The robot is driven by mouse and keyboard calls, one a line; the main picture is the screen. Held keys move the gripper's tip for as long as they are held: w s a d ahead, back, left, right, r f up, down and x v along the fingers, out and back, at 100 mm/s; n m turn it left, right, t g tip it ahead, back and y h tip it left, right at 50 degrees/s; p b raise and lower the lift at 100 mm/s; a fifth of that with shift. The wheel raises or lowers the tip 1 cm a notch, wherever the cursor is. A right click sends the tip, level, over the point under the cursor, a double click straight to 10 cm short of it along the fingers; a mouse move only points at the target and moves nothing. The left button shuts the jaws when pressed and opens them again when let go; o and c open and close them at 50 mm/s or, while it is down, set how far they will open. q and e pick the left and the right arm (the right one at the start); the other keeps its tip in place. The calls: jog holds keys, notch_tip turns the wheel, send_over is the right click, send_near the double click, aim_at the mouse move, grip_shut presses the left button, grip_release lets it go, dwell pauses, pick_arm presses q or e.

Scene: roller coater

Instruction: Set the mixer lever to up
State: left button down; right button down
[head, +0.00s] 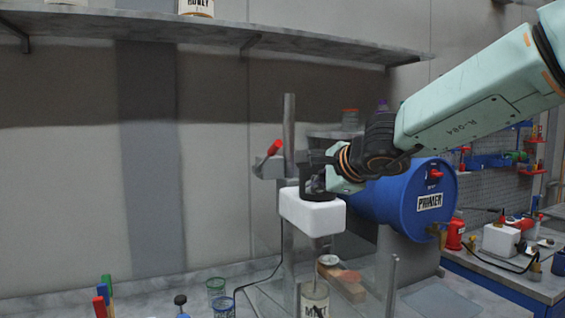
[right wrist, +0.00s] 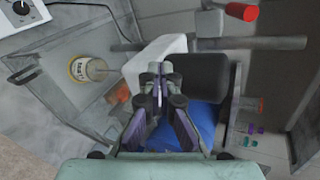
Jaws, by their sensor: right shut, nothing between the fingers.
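The mixer stands in the middle of the head view, with a white head block (head: 312,215) on an upright grey post (head: 289,120). Its lever has a red grip (head: 275,147) that slants up and right from a grey bracket left of the post. The red grip also shows in the right wrist view (right wrist: 240,11), at the top right. My right gripper (head: 308,178) is shut and empty. It is right of the lever, at the white block, apart from the red grip. Its closed fingertips show in the right wrist view (right wrist: 161,74). My left gripper is out of view.
A shelf (head: 200,32) runs along the wall above. Air left of the lever is clear.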

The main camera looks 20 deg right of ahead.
jog(key=w+a+r+m+t+p, duration=0.1)
jog(key=w+r+m+p, duration=0.1)
jog(key=w+m, duration=0.4)
jog(key=w+a+r+m+t+p, duration=0.1)
jog(key=w+r+m+p, duration=0.2)
jog(key=w+m, duration=0.3)
jog(key=shift+w+a+m+y, duration=0.2)
jog(key=shift+w+m+y, duration=0.1)
jog(key=shift+w+y, duration=0.1)
dwell(1.0)
jog(key=shift+f, duration=0.1)
jog(key=shift+s, duration=0.1)
